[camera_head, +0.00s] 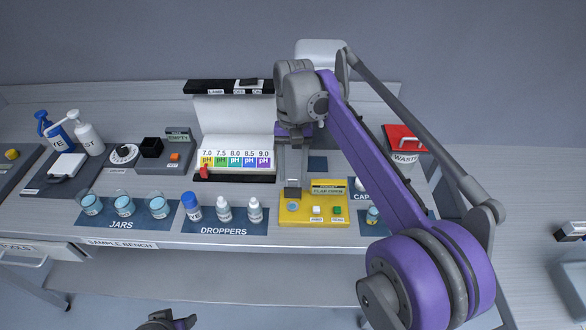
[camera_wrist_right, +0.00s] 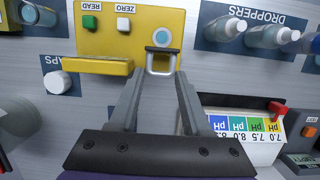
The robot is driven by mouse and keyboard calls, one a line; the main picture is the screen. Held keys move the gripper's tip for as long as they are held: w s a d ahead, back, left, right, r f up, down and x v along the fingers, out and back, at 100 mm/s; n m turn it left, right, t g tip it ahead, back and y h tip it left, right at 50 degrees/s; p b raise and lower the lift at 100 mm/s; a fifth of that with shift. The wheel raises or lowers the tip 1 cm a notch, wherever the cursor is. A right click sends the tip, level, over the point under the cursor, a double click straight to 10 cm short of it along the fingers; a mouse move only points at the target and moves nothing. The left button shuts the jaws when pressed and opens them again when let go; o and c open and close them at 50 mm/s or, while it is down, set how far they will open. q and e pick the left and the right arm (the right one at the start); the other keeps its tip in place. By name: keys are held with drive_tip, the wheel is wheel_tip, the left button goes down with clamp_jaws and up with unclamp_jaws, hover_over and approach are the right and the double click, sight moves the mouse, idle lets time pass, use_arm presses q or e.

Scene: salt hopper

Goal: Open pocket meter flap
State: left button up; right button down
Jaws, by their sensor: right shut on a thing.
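The yellow pocket meter (camera_head: 330,216) lies on the bench, with a small display (camera_head: 328,189) that seems to read "FLAP OPEN". In the right wrist view the meter (camera_wrist_right: 115,42) shows a green READ button, a white ZERO button and a round blue-grey well (camera_wrist_right: 161,37). My right gripper (camera_head: 292,183) reaches down at the meter's back left. Its fingertips (camera_wrist_right: 160,74) are shut on the small dark-edged flap (camera_wrist_right: 161,49), which stands up beside the well. My left gripper (camera_head: 168,322) shows only partly at the bottom edge; its jaws are unclear.
Droppers (camera_head: 223,208) and jars (camera_head: 124,204) stand in rows left of the meter. A pH colour chart (camera_head: 236,160) with a red slider is behind them. A red-lidded waste bin (camera_head: 404,140) is at back right. My right arm hides part of the CAPS mat.

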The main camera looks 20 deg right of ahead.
drive_tip(key=c, duration=0.6)
unclamp_jaws()
drive_tip(key=p+v, duration=0.2)
drive_tip(key=v, duration=0.9)
drive_tip(key=s+d+f+n+t+p, duration=0.1)
drive_tip(key=s+f+t, duration=0.3)
drive_tip(key=s+f, duration=0.5)
drive_tip(key=s+d+f+n+t+p, duration=0.2)
drive_tip(key=s+f, duration=0.6)
drive_tip(key=s, duration=0.7)
drive_tip(key=shift+s+d+f+t+h+p, duration=0.25)
drive_tip(key=shift+d+f+t+h+p, duration=0.15)
drive_tip(key=shift+t, duration=0.5)
